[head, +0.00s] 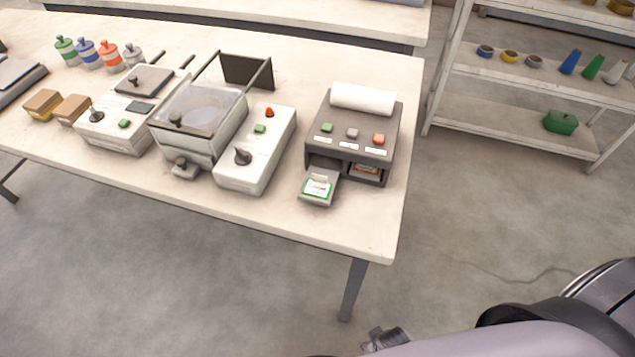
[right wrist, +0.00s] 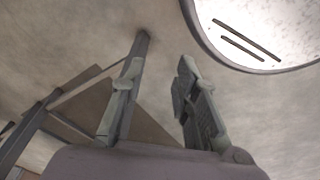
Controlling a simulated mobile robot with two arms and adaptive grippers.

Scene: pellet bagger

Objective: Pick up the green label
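The green label (head: 318,188) is a small white piece with a green border. It lies on the small grey output tray (head: 316,202) at the front left of the dark label printer (head: 392,125), near the table's front edge. My right gripper (head: 385,338) is low at the bottom of the head view, below and apart from the table. In the right wrist view my right gripper (right wrist: 160,75) has its two fingers spread with nothing between them. The label does not show in that view. My left gripper is not in view.
The white table (head: 330,235) also holds a white pellet machine (head: 205,120), bottles and brown boxes to the left. A shelf (head: 520,130) with small items stands at the right. The floor in front of the table is clear.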

